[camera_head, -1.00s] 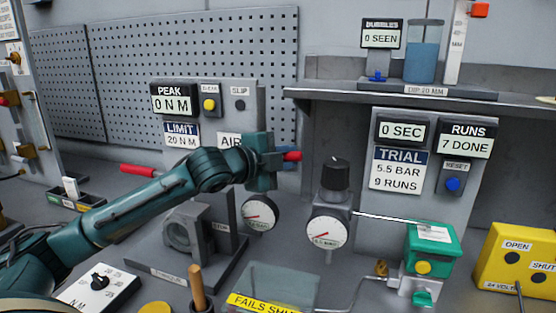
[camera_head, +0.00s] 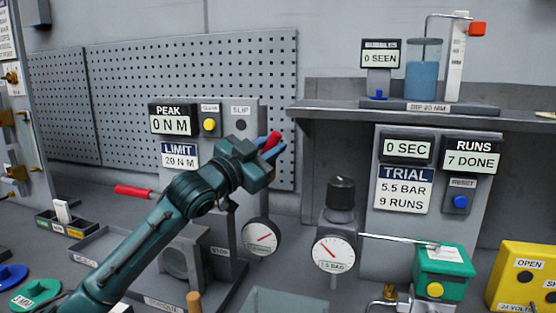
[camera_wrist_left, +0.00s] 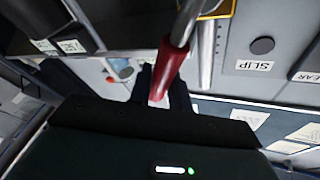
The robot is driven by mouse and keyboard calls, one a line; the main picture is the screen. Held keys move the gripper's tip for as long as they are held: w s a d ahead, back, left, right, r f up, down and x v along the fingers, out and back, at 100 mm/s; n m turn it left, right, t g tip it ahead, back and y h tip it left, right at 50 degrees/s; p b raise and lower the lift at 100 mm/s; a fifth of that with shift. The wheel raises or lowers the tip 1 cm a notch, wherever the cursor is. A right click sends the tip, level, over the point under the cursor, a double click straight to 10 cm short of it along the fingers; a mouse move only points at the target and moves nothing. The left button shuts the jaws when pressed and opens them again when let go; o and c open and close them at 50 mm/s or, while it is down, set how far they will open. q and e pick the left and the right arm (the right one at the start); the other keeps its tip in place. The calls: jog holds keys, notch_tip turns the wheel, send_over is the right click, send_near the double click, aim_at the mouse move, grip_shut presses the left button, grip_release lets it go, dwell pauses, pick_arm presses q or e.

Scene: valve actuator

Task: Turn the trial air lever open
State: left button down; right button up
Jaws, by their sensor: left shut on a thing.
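The air lever shows as a red grip (camera_head: 271,143) at the right of the grey peak/limit panel. It slants up and to the right. My left gripper (camera_head: 268,152) is shut on this red grip, with its blue-green fingers around it. In the left wrist view the red grip (camera_wrist_left: 170,70) lies between the dark fingers, with a metal shaft running up from it. The gripper and wrist hide the lever's pivot and the AIR label. My right gripper is not in view.
A pressure gauge (camera_head: 262,237) hangs below the lever. A regulator with a black knob (camera_head: 341,192) and a second gauge (camera_head: 333,253) stand to the right. The trial panel (camera_head: 405,190) is behind them, under a shelf (camera_head: 330,114). A green valve box (camera_head: 444,262) stands front right.

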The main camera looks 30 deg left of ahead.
pick_arm(q)
jog(key=n, duration=0.1)
jog(key=a+n, duration=0.1)
jog(key=n+t+y, duration=0.1)
jog(key=shift+s+a+r, duration=0.2)
jog(key=shift+a+r, duration=0.05)
jog(key=shift+a, duration=0.15)
jog(key=shift+s+a+r+n+t+y+b, duration=0.1)
jog(key=shift+a+r+n+t+y+b, duration=0.25)
jog(key=shift+n, duration=0.6)
jog(key=shift+s+a+f+n+t+y, duration=0.1)
jog(key=shift+a+n+t+y, duration=0.15)
jog(key=shift+a+n+y, duration=0.5)
jog(key=shift+d, duration=0.15)
jog(key=c, duration=1.3)
grip_release()
